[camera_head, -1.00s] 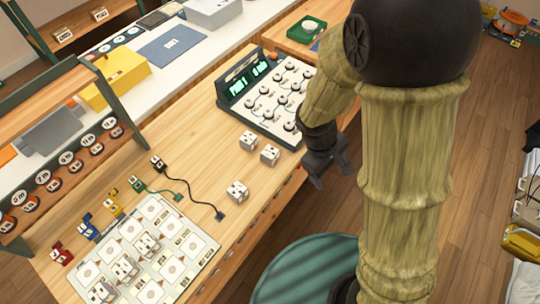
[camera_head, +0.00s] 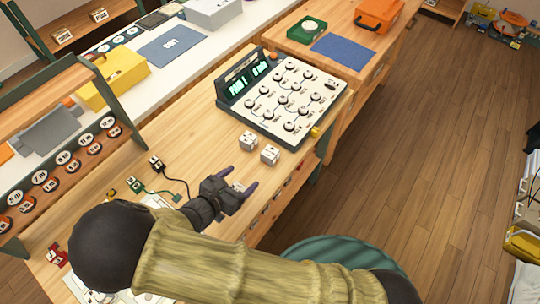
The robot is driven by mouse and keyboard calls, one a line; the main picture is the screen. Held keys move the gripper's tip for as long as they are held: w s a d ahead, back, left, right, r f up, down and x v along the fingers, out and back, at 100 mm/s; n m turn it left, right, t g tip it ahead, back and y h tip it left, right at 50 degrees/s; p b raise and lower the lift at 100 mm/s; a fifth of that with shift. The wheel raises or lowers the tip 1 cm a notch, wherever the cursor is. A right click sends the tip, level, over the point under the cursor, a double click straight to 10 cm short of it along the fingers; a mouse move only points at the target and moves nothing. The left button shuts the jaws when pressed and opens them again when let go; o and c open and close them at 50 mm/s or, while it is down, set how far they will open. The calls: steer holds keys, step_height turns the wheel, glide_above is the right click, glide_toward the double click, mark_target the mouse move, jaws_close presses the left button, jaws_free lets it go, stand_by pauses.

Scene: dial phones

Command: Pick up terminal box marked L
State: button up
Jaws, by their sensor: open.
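Small white terminal boxes stand on the wooden workbench. Two sit close together below the dial panel: one box (camera_head: 248,141) and, just right of it, another box (camera_head: 269,154). A third box (camera_head: 238,187) shows in part between the fingers of my gripper (camera_head: 242,179). My gripper is open, its two purple-tipped fingers pointing up and right around or over that third box; I cannot tell its height above the bench or any contact. The letters on the boxes are too small to read, so I cannot tell which is L.
The dial panel (camera_head: 285,98) with green displays stands behind the boxes. A black cable (camera_head: 176,178) and green connector (camera_head: 136,185) lie left of my gripper. My arm covers most of the printed board.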

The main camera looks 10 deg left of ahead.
steer(key=shift+s+a, duration=0.1)
steer(key=shift+a, duration=0.15)
steer(key=p, duration=0.2)
glide_toward(268, 154)
steer(key=x, duration=0.5)
steer(key=shift+s, duration=0.1)
steer(key=p+x, duration=0.1)
steer(key=x, duration=0.4)
steer(key=shift+w+d+f, duration=0.1)
steer(key=shift+w, duration=0.3)
steer(key=c, duration=1.1)
